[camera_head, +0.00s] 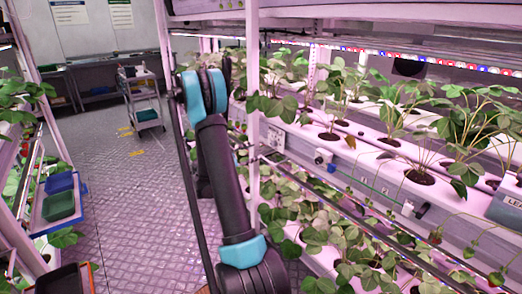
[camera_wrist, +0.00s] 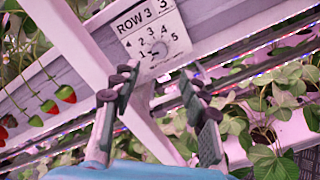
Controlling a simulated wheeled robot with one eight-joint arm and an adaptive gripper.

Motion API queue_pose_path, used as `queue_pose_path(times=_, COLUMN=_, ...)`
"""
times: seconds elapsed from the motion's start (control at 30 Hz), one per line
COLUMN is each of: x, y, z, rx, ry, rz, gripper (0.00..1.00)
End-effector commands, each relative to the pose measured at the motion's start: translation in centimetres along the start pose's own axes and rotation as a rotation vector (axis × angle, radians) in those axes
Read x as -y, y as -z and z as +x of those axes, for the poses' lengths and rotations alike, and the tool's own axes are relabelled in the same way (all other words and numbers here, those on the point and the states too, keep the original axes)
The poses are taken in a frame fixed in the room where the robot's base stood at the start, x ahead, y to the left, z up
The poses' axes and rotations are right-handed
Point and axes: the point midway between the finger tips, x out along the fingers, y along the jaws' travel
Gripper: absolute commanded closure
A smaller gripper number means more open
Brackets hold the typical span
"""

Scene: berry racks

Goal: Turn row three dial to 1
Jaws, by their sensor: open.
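A white plate (camera_wrist: 172,22) marked "ROW 3" shows in the wrist view, fixed to the pale rack and tilted in the picture. It carries a dial (camera_wrist: 155,48) ringed by numbers from 1 to 5. The dial is small and pale, and I cannot tell which number it points to. My gripper (camera_wrist: 161,76) is open, with its two dark-padded fingers spread below the plate in the picture. Nothing is between the fingers, and they look apart from the dial.
A pale rack post (camera_wrist: 100,62) crosses behind the left finger. Red strawberries (camera_wrist: 66,93) hang at the left and leafy plants (camera_wrist: 275,160) fill the lower right. In the head view, planted gutters (camera_head: 365,150) line the right, and a cart (camera_head: 143,98) stands beyond the open aisle floor.

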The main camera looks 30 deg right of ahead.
Motion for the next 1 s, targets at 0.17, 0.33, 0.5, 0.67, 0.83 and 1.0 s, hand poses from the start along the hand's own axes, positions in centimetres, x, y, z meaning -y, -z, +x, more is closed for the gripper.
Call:
queue_pose_path(times=0.17, x=0.0, y=0.0, z=-1.8, rx=0.000, ry=0.000, rz=0.000, gripper=0.56)
queue_pose_path(times=0.33, x=0.0, y=0.0, z=-2.2, rx=0.000, ry=0.000, rz=0.000, gripper=0.56)
queue_pose_path(times=0.5, x=0.0, y=0.0, z=-2.2, rx=0.000, ry=0.000, rz=0.000, gripper=0.56)
queue_pose_path(times=0.67, x=0.0, y=0.0, z=-2.2, rx=0.000, ry=0.000, rz=0.000, gripper=0.56)
queue_pose_path(times=0.83, x=0.0, y=-0.1, z=-2.3, rx=-0.008, ry=0.005, rz=0.006, gripper=0.56)
queue_pose_path(times=1.0, x=0.7, y=-1.0, z=-3.2, rx=-0.093, ry=0.055, rz=0.080, gripper=0.56)
